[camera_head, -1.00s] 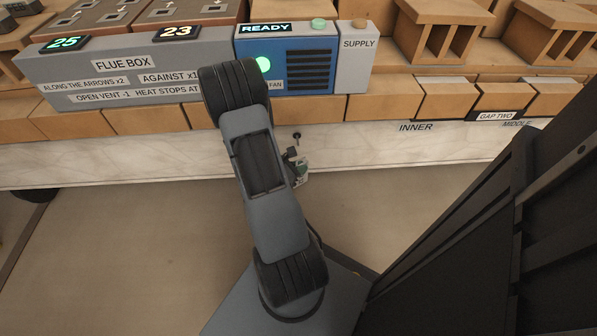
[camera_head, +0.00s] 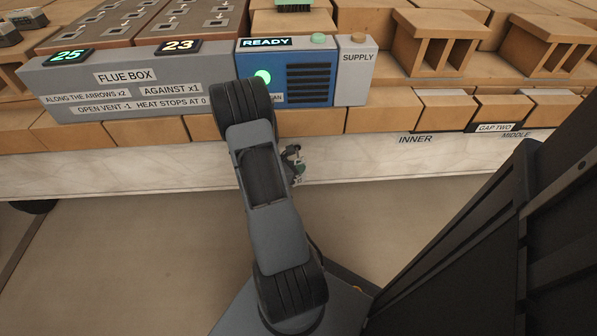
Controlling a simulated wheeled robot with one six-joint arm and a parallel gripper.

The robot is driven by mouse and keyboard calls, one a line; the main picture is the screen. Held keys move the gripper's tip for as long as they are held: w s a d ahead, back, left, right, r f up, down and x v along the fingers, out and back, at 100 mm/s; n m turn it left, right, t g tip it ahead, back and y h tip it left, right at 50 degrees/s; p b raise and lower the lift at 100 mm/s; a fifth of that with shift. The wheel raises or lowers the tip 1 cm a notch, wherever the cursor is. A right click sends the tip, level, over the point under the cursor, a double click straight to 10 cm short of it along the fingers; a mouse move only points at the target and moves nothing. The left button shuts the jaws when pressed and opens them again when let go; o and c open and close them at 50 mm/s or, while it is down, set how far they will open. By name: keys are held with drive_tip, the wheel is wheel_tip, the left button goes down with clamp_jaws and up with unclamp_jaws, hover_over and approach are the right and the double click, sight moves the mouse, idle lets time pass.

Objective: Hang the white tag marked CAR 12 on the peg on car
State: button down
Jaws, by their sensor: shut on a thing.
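My gripper (camera_head: 293,160) shows only in part beside my arm, low in front of the bench's pale front edge. It is shut on a small pale piece (camera_head: 299,179), which fits the white tag, but the CAR 12 marking cannot be read. Most of the jaws and the tag are hidden by my arm. The small dark peg is not visible now; my arm or gripper covers its place on the pale edge. I cannot tell whether the tag touches it.
The grey flue box (camera_head: 65,85) and blue fan unit (camera_head: 300,75), lit READY, stand along the bench front. Hollow bricks (camera_head: 435,38) stand at the right. The pale bench edge (camera_head: 380,158) runs across; open floor lies below it.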

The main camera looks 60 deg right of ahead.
drive_tip(key=shift+w+d+f+b, duration=0.3)
drive_tip(key=shift+w+d, duration=0.2)
drive_tip(key=shift+d, duration=0.2)
drive_tip(key=shift+w+d+f+b, duration=0.25)
drive_tip(key=shift+w+d, duration=0.25)
drive_tip(key=shift+d, duration=0.2)
drive_tip(key=c, duration=1.1)
unclamp_jaws()
drive_tip(key=shift+c, duration=0.2)
drive_tip(key=p+v, duration=0.4)
drive_tip(key=v, duration=0.9)
drive_tip(key=shift+w+a, duration=0.3)
